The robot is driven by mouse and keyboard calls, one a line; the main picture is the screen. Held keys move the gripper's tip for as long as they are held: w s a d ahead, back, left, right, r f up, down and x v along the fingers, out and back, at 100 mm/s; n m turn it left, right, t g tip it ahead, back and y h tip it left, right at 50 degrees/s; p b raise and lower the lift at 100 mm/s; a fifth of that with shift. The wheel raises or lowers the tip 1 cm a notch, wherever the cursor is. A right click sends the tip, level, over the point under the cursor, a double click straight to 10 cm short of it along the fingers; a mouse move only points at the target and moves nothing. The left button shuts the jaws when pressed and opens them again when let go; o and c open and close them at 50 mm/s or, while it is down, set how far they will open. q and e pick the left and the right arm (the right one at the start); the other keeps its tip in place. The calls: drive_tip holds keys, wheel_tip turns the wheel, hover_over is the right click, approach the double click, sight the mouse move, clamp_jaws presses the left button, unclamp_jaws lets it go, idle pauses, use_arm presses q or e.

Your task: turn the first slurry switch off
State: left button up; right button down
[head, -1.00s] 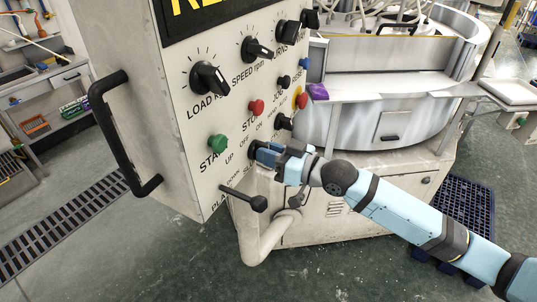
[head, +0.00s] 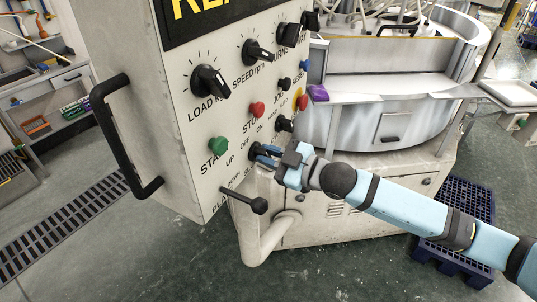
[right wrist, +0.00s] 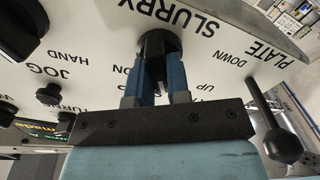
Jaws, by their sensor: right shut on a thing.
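The slurry switch is a black rotary knob (head: 254,151) low on the pale control panel (head: 188,120), with a SLURRY label beside it. In the right wrist view the knob (right wrist: 157,43) sits between the blue fingers. My right gripper (head: 266,154) is shut on the knob, reaching in from the right; it also shows in the right wrist view (right wrist: 157,78). The gripper hides part of the knob and its labels, so I cannot read which position it points to. My left gripper is not in view.
A plate lever with a black ball (head: 259,205) sticks out below the switch. A green start button (head: 218,146), a red button (head: 257,110) and another black knob (head: 284,123) are close by. A black handle (head: 125,135) projects from the panel's left side.

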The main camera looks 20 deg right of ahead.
idle(0.4)
drive_tip(key=c, duration=1.1)
unclamp_jaws()
drive_tip(key=shift+b+v, duration=1.35)
drive_tip(key=shift+v, duration=5.55)
